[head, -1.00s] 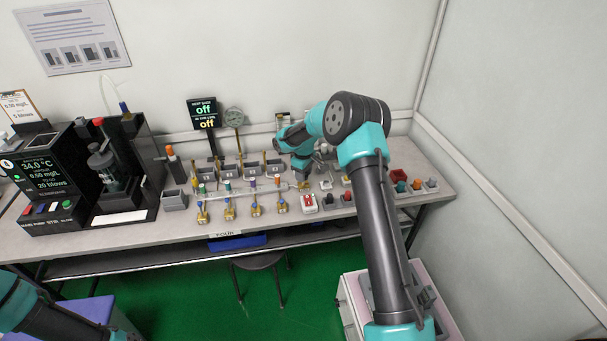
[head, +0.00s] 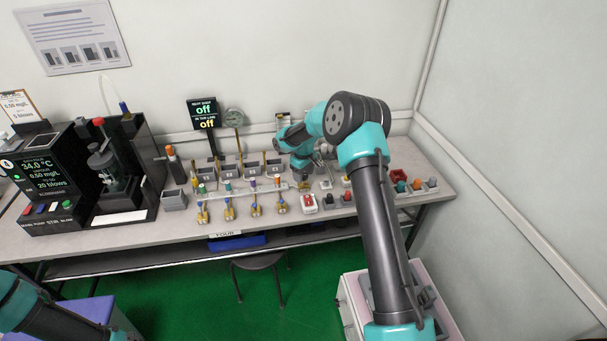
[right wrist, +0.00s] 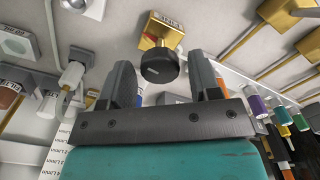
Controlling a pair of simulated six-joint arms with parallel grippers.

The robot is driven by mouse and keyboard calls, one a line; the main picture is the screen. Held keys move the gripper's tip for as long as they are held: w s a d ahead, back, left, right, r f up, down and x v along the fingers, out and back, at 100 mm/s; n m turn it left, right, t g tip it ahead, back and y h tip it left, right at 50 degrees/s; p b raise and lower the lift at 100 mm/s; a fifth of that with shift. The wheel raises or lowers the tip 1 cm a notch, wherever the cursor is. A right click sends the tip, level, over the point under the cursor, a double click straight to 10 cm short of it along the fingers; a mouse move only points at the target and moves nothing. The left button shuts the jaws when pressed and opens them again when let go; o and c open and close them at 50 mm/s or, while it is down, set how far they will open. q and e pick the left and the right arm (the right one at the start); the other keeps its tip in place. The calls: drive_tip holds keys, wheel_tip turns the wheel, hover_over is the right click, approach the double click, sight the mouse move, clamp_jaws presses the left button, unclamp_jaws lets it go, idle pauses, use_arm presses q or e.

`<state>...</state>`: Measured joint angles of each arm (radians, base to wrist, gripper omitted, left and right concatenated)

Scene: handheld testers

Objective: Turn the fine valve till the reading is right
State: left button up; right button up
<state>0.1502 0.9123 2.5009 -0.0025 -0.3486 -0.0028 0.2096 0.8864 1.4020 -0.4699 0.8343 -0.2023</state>
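In the right wrist view a round black knob (right wrist: 159,66) stands on a brass valve block (right wrist: 163,30) with a small label that I cannot read clearly. My right gripper (right wrist: 163,78) is open, its two dark fingers apart on either side of the knob's line; I see no contact. In the head view the right gripper (head: 302,176) is small and partly hidden by its own arm, over the bench just right of the row of brass valves (head: 255,208).
The grey bench (head: 125,232) is crowded. A dial gauge (head: 234,117) stands at the back. A black tester (head: 45,180) showing 34.0 °C is at left.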

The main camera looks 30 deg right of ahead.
sight(304, 175)
drive_tip(key=shift+o, duration=0.6)
wheel_tip(304, 175, up, 18)
drive_tip(key=shift+f, duration=0.25)
drive_tip(key=shift+a, duration=0.1)
idle(0.4)
